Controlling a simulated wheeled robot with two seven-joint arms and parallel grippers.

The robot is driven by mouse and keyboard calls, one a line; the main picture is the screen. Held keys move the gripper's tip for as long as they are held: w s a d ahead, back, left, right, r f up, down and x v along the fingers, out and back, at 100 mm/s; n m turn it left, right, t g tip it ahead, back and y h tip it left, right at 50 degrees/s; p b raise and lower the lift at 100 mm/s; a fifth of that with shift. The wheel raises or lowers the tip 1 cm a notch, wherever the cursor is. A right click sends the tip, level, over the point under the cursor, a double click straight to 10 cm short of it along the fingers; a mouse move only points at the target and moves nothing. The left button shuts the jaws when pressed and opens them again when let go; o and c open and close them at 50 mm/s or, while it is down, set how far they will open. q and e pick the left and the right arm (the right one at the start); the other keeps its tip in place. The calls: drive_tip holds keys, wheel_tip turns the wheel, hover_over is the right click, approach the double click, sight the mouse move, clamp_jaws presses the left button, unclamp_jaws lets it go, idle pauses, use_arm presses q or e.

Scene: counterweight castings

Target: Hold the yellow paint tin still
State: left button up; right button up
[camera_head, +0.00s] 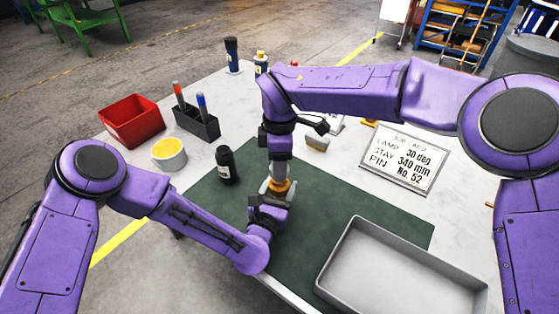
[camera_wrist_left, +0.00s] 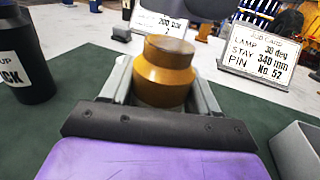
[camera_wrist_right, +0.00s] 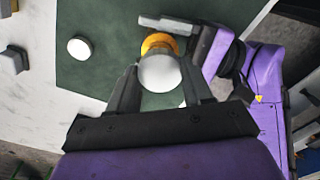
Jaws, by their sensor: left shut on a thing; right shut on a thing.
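The yellow paint tin (camera_head: 169,158), a pale tin with yellow inside, stands on the bench at the left, apart from both grippers. An ochre stepped casting (camera_wrist_left: 166,80) stands upright between the fingers of my left gripper (camera_wrist_left: 163,92), which is shut on it from the side. In the head view the casting (camera_head: 279,187) is partly covered by my grippers. The contact itself is partly hidden.
A black bottle (camera_head: 225,165) stands on the green mat (camera_head: 215,198), left of the grippers. A grey tray (camera_head: 400,275) lies at the front right, a job card (camera_head: 404,158) behind it. A red bin (camera_head: 131,120) and a dark marker holder (camera_head: 197,124) stand at the back left.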

sight(279, 194)
drive_tip(key=shift+f, duration=0.1)
drive_tip(key=shift+f, duration=0.8)
drive_tip(key=shift+f, duration=0.55)
drive_tip(key=m, duration=1)
drive_tip(key=o, duration=1)
